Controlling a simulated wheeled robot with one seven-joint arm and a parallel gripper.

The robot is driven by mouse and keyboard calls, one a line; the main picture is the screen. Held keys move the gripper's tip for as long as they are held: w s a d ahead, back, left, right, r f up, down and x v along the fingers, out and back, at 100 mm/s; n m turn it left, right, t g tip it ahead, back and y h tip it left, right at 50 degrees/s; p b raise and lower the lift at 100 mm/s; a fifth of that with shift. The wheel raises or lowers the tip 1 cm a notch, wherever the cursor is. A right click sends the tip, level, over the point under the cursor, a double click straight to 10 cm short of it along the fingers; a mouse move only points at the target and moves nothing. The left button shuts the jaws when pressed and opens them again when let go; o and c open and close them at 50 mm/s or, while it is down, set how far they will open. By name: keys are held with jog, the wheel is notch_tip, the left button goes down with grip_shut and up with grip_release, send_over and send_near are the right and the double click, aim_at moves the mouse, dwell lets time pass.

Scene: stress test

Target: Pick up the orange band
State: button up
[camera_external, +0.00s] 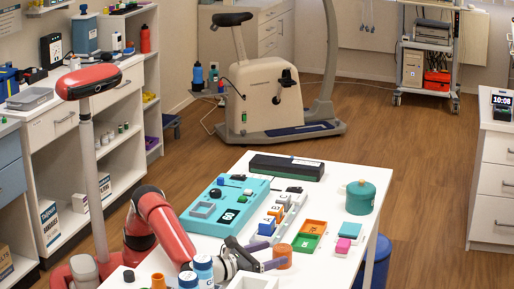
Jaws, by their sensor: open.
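An orange band (282,253), a short round ring-like piece, stands on the white table (330,262) near its front middle. My gripper (276,254) is open, low over the table, and points right at the band. Its two purple-grey fingers reach toward the band, one on the far side and one on the near side. I cannot tell whether either finger touches it. Part of the band's lower edge is hidden by the near finger.
Blue-and-white jars (203,267) and an orange cylinder (158,282) stand left of my gripper. Bare tabletop lies right of the band.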

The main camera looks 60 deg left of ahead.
aim_at(274, 252)
jog(key=w, duration=0.4)
jog(key=shift+w+a, duration=0.2)
jog(key=c, duration=1.1)
